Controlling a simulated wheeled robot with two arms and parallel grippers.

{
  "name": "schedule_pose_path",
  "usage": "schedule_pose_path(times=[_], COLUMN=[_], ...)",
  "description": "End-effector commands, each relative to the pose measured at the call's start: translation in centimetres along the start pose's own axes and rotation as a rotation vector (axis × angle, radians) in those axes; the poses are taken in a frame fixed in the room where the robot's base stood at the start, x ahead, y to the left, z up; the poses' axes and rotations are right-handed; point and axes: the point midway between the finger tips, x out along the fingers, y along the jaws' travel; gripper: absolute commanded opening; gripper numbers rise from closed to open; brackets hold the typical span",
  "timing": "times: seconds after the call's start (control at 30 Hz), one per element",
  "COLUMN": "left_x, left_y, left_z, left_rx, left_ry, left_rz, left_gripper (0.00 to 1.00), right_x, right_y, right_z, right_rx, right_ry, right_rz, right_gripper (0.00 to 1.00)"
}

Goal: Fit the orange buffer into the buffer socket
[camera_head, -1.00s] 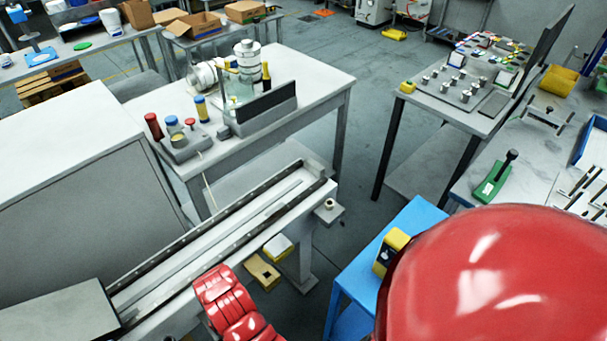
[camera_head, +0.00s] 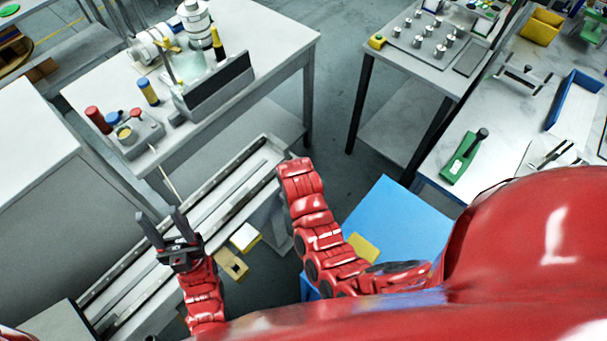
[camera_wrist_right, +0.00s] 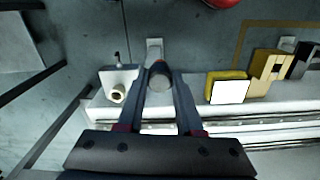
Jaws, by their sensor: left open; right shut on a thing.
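My left gripper (camera_head: 163,228) is open and empty, pointing up in front of the long rail.
The long rail (camera_head: 210,205) runs diagonally; a yellow box with a white face (camera_wrist_right: 228,90) is beside it. A blue table (camera_head: 385,205) stands right of my right arm. A workbench (camera_head: 280,45) with bottles and rolls stands behind. Grey floor lies between the tables.

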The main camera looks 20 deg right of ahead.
Motion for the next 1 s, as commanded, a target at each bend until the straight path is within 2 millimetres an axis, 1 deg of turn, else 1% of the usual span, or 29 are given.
schedule_pose_path(times=[0.03, 0.1, 0.17, 0.2, 0.27, 0.33, 0.5, 0.57, 0.7, 0.83, 0.9, 0.93, 1.0], left_x=[-0.1, -0.1, -0.1, -1.3, -2.1, -3.6, -6.6, -7.4, -8.4, -8.7, -9.3, -9.6, -10.5], left_y=[0.0, 0.0, 0.0, 0.1, 0.1, 0.2, 0.3, 0.4, 0.4, 0.4, 0.5, 0.5, 0.5], left_z=[0.0, 0.0, 0.0, 0.2, 0.4, 0.6, 1.1, 1.3, 1.4, 1.5, 1.6, 1.6, 1.8], left_rx=[0.0, 0.0, 0.0, 0.0, 0.0, 0.0, 0.0, 0.0, 0.0, 0.0, 0.0, 0.0, 0.0], left_ry=[0.0, 0.0, 0.0, 0.001, 0.0, 0.0, 0.0, 0.0, 0.0, 0.0, 0.0, 0.0, 0.0], left_rz=[0.0, 0.0, 0.0, 0.0, 0.0, 0.0, 0.0, 0.0, 0.0, 0.0, 0.0, 0.0, 0.0], left_gripper=[0.5, 0.5, 0.5, 0.5, 0.5, 0.5, 0.5, 0.5, 0.5, 0.5, 0.5, 0.5, 0.5], right_x=[0.0, 0.1, 0.3, 0.9, 1.2, 1.5, 1.9, 1.8, 1.6, 1.5, 1.6, 2.0, 3.5], right_y=[0.9, 1.7, 2.5, 3.2, 4.2, 5.3, 7.5, 8.1, 8.8, 9.0, 9.3, 9.3, 9.2], right_z=[-0.8, -1.9, -2.6, -3.5, -4.5, -5.9, -8.3, -9.0, -9.9, -10.2, -10.4, -10.5, -10.3], right_rx=[0.002, 0.001, 0.001, 0.001, 0.001, 0.002, 0.002, 0.001, 0.001, 0.001, 0.002, 0.002, 0.002], right_ry=[0.001, 0.001, -0.003, 0.002, 0.001, 0.006, 0.002, 0.003, 0.001, 0.0, 0.0, 0.0, -0.003], right_rz=[0.002, 0.001, 0.0, 0.002, 0.003, 0.004, 0.004, 0.004, 0.002, 0.001, 0.002, 0.001, -0.001], right_gripper=[0.0, 0.0, 0.0, 0.0, 0.0, 0.0, 0.0, 0.0, 0.0, 0.0, 0.0, 0.0, 0.0])
